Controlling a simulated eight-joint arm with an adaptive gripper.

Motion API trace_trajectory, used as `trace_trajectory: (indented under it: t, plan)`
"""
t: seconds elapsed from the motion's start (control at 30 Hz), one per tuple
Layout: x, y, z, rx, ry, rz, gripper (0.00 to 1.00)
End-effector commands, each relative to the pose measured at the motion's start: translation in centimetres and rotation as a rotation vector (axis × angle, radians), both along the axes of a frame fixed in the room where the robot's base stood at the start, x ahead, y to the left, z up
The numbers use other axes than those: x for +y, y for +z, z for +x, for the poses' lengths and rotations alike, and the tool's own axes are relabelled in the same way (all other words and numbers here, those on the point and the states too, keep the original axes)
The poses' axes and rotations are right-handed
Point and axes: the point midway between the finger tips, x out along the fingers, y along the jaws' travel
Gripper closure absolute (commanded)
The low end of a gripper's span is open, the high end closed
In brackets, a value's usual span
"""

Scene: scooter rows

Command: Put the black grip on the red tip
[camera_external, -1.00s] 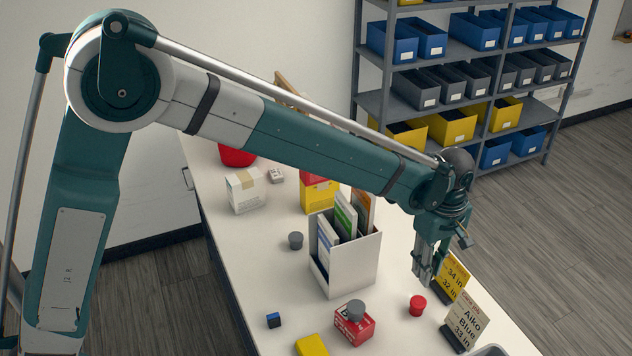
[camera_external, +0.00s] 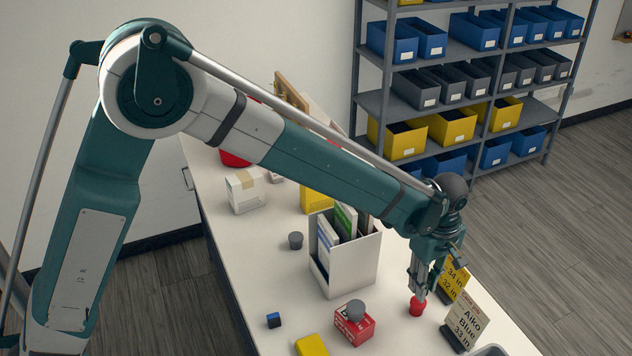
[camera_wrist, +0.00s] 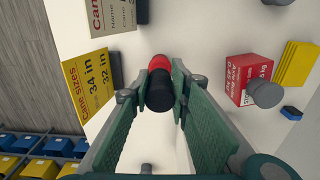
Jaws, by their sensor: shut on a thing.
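My gripper (camera_external: 417,291) points down right over the red tip (camera_external: 417,307), which stands on the white table. In the wrist view my gripper (camera_wrist: 160,88) is shut on the black grip (camera_wrist: 159,98), a dark rounded piece between its fingers. The red tip shows just beyond the grip in the wrist view (camera_wrist: 160,63), partly covered by it. The two look lined up and close, but I cannot tell whether they touch. In the external view the grip is hidden by the fingers or too small to make out.
Two size signs, one yellow (camera_external: 455,277) and one beige (camera_external: 463,322), stand close at the right. A red box (camera_external: 354,327) with a grey knob (camera_external: 356,309) on top is to the left. A white organizer (camera_external: 350,268) stands behind, and a yellow block (camera_external: 312,345) lies in front.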

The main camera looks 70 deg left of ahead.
Motion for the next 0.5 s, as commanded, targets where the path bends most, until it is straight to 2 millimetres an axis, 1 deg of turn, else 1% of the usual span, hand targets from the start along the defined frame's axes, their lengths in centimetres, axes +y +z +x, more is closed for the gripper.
trace_trajectory:
  t: [0.17,0.4,0.5]
  plan:
    - [0.0,-0.8,0.0,0.0,0.0,0.0,0.93]
    - [0.0,-3.2,0.0,0.0,0.0,0.0,0.93]
    - [0.0,-3.6,0.0,0.0,0.0,0.0,0.93]
